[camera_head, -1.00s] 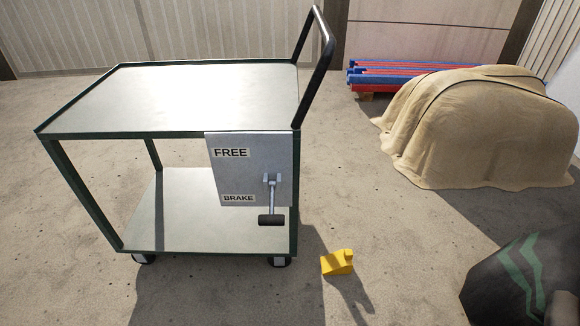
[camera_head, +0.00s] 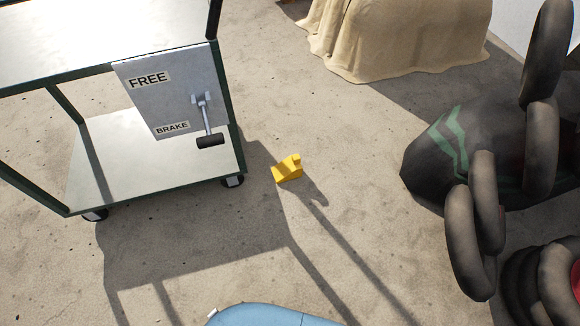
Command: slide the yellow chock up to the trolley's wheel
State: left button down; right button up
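The yellow chock (camera_head: 288,168) is a small wedge on the concrete floor, to the right of the trolley. The trolley (camera_head: 150,166) is a green-framed cart with pale shelves. Its near right wheel (camera_head: 232,181) is dark and small, and the chock stands apart from it with a short strip of floor between. The chock's low end faces the wheel. A second wheel (camera_head: 95,215) shows at the trolley's near left corner. Neither of my grippers is in view.
A grey panel (camera_head: 165,95) marked FREE and BRAKE carries a lever (camera_head: 208,125) at the trolley's end. A tan draped heap (camera_head: 390,35) stands behind. A blue rounded thing (camera_head: 270,315) shows at the bottom edge.

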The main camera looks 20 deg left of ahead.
aim_at(291, 168)
jog(key=i+j+z, duration=0.35)
jog(key=i+j, duration=0.15)
jog(key=i+j+z, duration=0.35)
jog(key=j, duration=0.25)
jog(key=i, duration=0.05)
